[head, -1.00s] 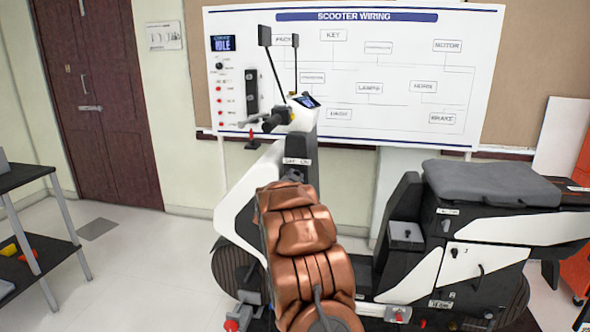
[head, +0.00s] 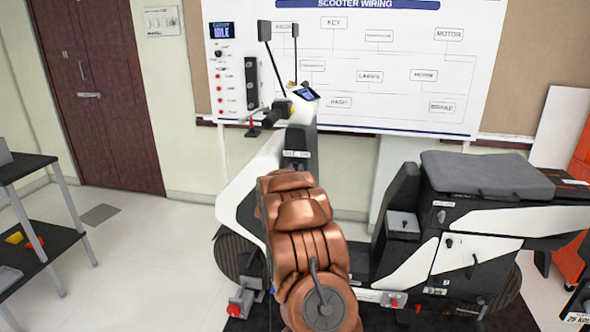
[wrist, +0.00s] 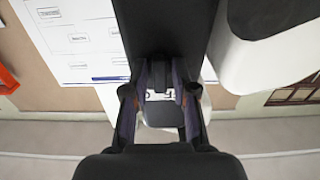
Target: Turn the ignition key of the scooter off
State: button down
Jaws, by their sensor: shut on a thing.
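The scooter (head: 240,205) stands side-on, with its handlebar and small display (head: 305,95) at the upper left. A small pale label (head: 296,154) shows on its dark front column, just above my copper-coloured arm. My arm hides my gripper and the ignition key in the head view. In the wrist view my gripper (wrist: 158,82) reaches to the dark column. Its fingers are closed in on a small thing there, which I take as the ignition key. The key is hardly visible between the fingers, so its angle cannot be told. A partly covered pale label (wrist: 160,96) shows between them.
A wiring board (head: 370,60) hangs on the wall behind the scooter. A dark shelf table (head: 25,165) with coloured items stands at the left. The scooter seat (head: 485,172) and rear body are at the right. Floor between table and scooter is clear.

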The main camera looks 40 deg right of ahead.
jog(key=shift+f, duration=0.15)
jog(key=c, duration=1.2)
grip_release()
jog(key=shift+o, duration=0.2)
jog(key=shift+a, duration=0.1)
jog(key=v, duration=1.1)
jog(key=shift+s+a, duration=0.25)
jog(key=shift+a, duration=0.1)
